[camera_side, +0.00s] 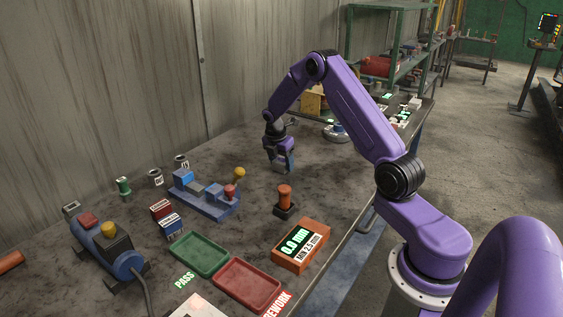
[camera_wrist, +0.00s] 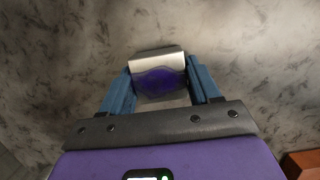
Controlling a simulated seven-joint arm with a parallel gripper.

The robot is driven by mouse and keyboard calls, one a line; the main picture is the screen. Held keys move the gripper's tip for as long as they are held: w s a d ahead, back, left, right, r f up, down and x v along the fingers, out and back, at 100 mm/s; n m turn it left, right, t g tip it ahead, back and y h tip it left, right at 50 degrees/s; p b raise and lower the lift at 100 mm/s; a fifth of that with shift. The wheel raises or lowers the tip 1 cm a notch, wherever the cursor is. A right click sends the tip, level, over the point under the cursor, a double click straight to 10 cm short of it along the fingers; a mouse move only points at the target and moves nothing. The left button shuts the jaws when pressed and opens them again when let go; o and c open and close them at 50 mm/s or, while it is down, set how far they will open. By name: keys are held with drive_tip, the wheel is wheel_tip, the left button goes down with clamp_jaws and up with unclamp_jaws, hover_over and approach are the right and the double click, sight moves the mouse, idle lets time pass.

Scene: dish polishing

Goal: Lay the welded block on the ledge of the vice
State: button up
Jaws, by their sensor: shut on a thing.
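My gripper (camera_side: 281,164) is over the bare middle-back part of the bench, pointing down. In the wrist view its two blue fingers (camera_wrist: 160,88) are shut on a silver metal block (camera_wrist: 155,61) with a dark purple-blue rounded patch on its face. In the side view the block is mostly hidden by the fingers, and I cannot tell if it touches the bench. The blue vice (camera_side: 217,206) sits on the bench to the left of my gripper, apart from it. It has grey parts, a red piece and a yellow knob.
An orange-handled tool (camera_side: 285,197) stands in front of my gripper, with an orange gauge box (camera_side: 301,244) nearer. A green tray (camera_side: 199,254) and a red tray (camera_side: 247,285) lie at the front. A blue machine (camera_side: 106,250) is at left. Bare bench lies between gripper and vice.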

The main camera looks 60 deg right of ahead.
drive_tip(key=shift+f, duration=0.15)
drive_tip(key=o, duration=1.5)
